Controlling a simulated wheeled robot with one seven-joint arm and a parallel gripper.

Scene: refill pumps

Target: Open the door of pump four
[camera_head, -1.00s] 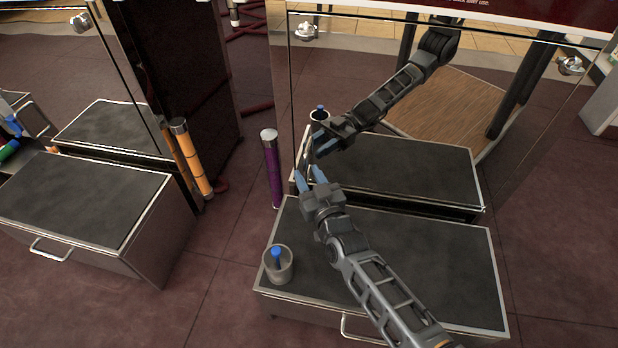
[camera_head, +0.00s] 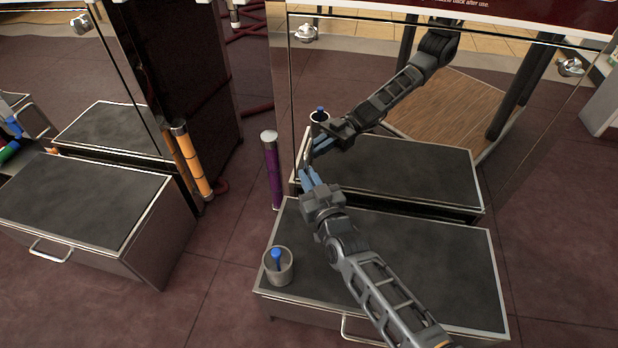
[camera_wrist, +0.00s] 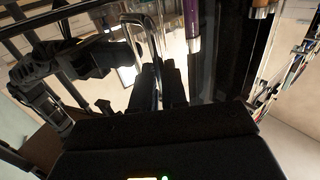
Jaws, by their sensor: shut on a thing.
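A mirror-like pump door (camera_head: 545,120) stands on the right in the head view and reflects my arm and the ledge. No pump number is readable. A slim metal door handle (camera_head: 307,152) is at the door's left edge. My gripper (camera_head: 309,180) is at this handle, its blue-grey fingers close together. In the wrist view the bent metal handle (camera_wrist: 142,20) runs down between the dark fingers of my gripper (camera_wrist: 159,84), which is shut on it. The door looks closed. The exact contact is partly hidden by the fingers.
A dark-topped ledge with drawer (camera_head: 440,270) juts out below the door, holding a cup (camera_head: 279,268) with a blue-topped item. A purple post (camera_head: 271,170) and an orange post (camera_head: 192,160) stand left. A second ledge (camera_head: 80,200) is farther left; floor between is clear.

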